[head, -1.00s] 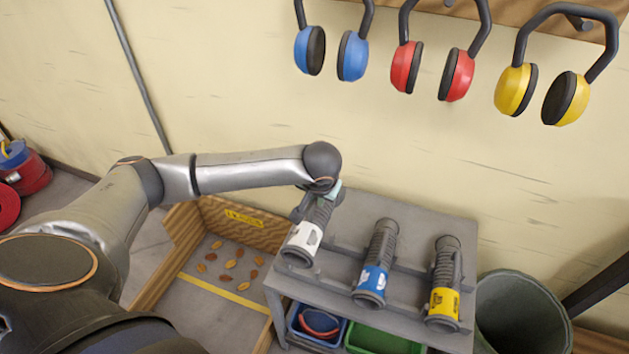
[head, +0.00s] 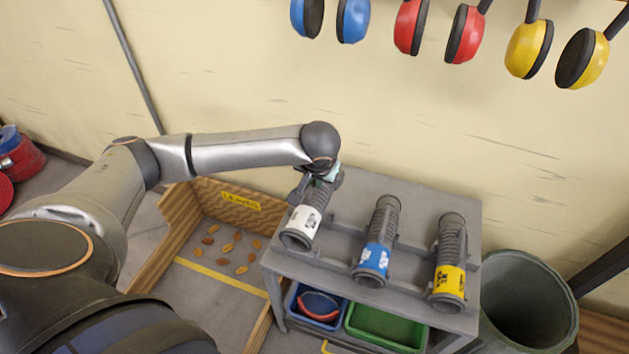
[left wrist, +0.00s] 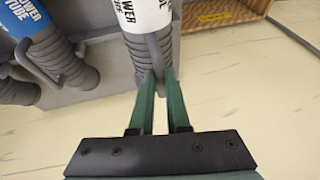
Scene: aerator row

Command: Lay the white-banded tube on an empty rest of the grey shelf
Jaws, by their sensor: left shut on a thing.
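The grey ribbed tube with the white band (head: 303,221) is at the left end of the grey shelf (head: 420,207), tilted with its open end toward me. It lines up with the two other tubes; I cannot tell whether it touches the rest beneath it. My left gripper (head: 325,180) is shut on its far, ribbed end. In the left wrist view, the green fingers (left wrist: 160,82) are at the ribbed part, beyond the white band (left wrist: 143,12). A blue-banded tube (head: 376,257) lies in the middle and a yellow-banded tube (head: 448,282) at the right. My right gripper is out of view.
A grey bin (head: 525,300) stands right of the shelf. Blue (head: 318,322) and green (head: 384,328) trays sit under it. A low wooden enclosure (head: 238,210) with leaves on its floor is at the left. Coloured ear defenders (head: 411,25) hang on the wall above.

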